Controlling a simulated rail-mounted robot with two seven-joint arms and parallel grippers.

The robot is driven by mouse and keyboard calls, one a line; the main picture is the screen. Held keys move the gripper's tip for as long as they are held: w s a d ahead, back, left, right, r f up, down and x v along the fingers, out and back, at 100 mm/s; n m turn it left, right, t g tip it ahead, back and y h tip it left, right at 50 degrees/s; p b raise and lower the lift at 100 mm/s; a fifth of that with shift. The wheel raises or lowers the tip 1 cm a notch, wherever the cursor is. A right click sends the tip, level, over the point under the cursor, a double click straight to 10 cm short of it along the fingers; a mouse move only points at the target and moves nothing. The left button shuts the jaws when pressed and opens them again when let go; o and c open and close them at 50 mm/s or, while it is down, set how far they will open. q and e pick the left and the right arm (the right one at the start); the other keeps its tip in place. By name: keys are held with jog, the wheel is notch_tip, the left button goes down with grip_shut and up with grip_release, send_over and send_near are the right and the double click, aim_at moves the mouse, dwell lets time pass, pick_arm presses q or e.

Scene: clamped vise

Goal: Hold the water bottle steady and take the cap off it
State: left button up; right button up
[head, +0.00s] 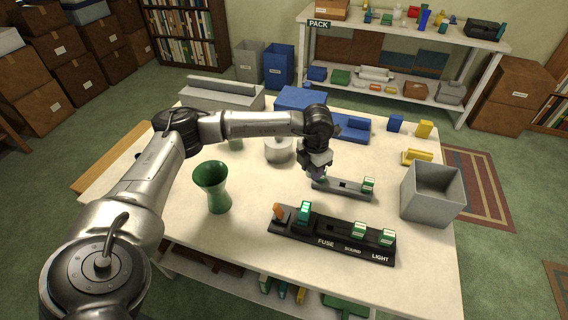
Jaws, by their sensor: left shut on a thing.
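I can make out no water bottle and no cap in the head view. My left gripper (317,170) points down at the left end of a small grey slotted strip (342,188) on the white table. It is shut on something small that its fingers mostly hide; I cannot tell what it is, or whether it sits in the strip. A green block (368,184) stands at the strip's right end. My right gripper is not in view.
A black strip (330,236) marked FUSE, SOUND and LIGHT holds coloured blocks in front. A green vase (212,186) stands left, a round grey pot (279,150) behind, and an open grey bin (432,194) right. Blue and yellow pieces lie at the back right.

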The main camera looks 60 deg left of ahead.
pick_arm(q)
send_over(290, 174)
notch_tip(290, 174, down, 6)
jog(key=shift+f, duration=2.3)
jog(key=shift+f, duration=0.15)
jog(key=o, duration=1)
